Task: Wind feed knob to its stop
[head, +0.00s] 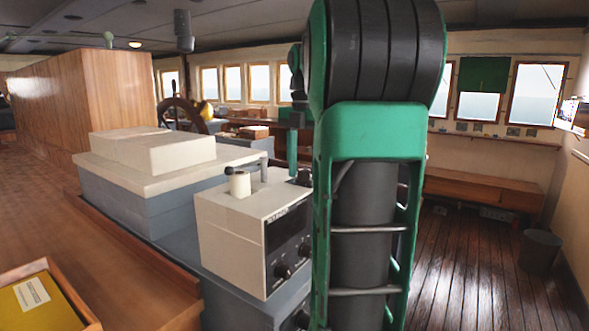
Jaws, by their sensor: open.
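A cream instrument box (228,222) stands on a grey console, with a dark front panel facing right. Two small dark knobs sit low on that panel, a left knob (282,271) and a right knob (304,250). I cannot tell which is the feed knob, or how far either is turned. A white cylinder (240,184) and a grey lever stand on the box top. My arm fills the middle of the head view and hides what lies right of the panel. My gripper (292,160) is partly hidden behind it, above the box's far edge, open and apart from the knobs.
A larger grey console with a pale top (155,150) stands behind the box. A wooden tray with a yellow folder (38,300) is at the lower left. A bin (539,250) and a wooden bench (480,190) are at the right, with clear plank floor before them.

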